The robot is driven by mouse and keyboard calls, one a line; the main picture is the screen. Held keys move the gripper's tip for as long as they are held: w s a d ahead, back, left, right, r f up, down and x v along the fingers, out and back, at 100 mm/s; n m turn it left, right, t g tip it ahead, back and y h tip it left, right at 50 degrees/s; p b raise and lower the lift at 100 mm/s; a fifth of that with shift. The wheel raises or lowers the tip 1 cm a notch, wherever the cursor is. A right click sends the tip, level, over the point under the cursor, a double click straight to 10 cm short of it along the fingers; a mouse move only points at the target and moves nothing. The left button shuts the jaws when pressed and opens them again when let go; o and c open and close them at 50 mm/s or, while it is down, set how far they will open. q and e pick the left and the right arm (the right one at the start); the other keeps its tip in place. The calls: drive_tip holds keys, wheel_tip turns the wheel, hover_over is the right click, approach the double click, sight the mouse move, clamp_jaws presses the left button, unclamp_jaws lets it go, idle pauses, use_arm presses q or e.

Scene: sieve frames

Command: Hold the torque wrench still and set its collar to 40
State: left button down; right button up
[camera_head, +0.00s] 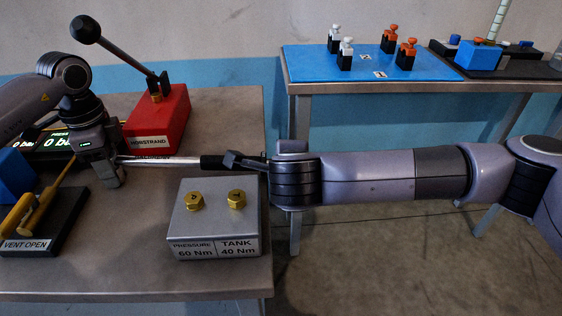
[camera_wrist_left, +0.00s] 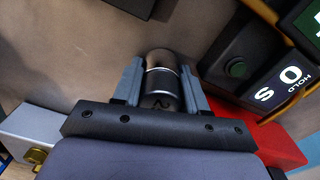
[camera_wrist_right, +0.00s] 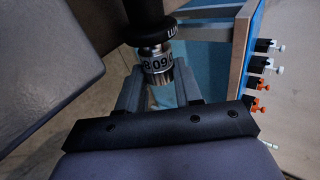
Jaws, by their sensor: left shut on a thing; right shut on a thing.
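The torque wrench (camera_head: 158,161) lies level, its silver shaft running from my left gripper to a black grip (camera_head: 214,162). My left gripper (camera_head: 108,178) is shut on its left end; in the left wrist view the jaws (camera_wrist_left: 162,88) clasp a silver and black cylinder. My right gripper (camera_head: 248,162) is shut on the right end. In the right wrist view the silver collar (camera_wrist_right: 157,62), with black digits, sits between the right fingers (camera_wrist_right: 158,90), below the black grip. The digits seem to include a 60, partly cut off; I cannot tell the setting.
A grey block (camera_head: 205,212) with two brass fittings stands in front of the wrench, labelled PRESSURE 60 Nm and TANK 40 Nm. A red lever unit (camera_head: 160,118) stands behind. A yellow-handled VENT OPEN unit (camera_head: 40,215) is at left. A second table (camera_head: 350,91) is back right.

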drive_tip(key=shift+f+t, duration=0.1)
drive_tip(key=shift+t, duration=0.3)
drive_tip(key=o, duration=1)
drive_tip(key=shift+o, duration=0.2)
drive_tip(key=v, duration=1.2)
